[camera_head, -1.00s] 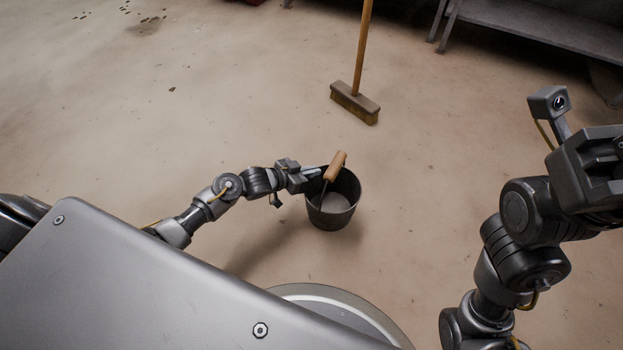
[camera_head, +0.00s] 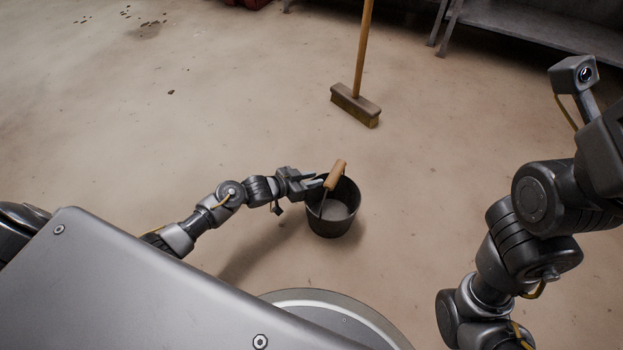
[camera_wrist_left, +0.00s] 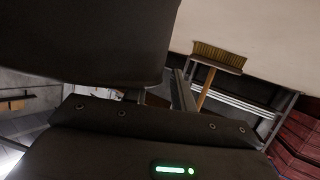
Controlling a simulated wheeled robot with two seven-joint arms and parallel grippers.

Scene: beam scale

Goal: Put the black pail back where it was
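The black pail (camera_head: 347,224) stands upright at the middle of the head view, on or just above the floor; I cannot tell which. Its inside looks empty. Its handle is raised, with a tilted wooden grip (camera_head: 336,177) above the rim. My left gripper (camera_head: 319,182) reaches in from the left, and its fingers appear shut on the raised handle beside the wooden grip; the exact contact is small. In the left wrist view a large dark shape at the upper left hides part of the fingers. My right arm is at the right edge, its gripper out of frame.
A broom (camera_head: 355,105) stands on the floor beyond the pail. A grey metal bench (camera_head: 530,30) is at the far right, and a red object (camera_head: 247,3) shows at the top edge. The floor left and right of the pail is clear.

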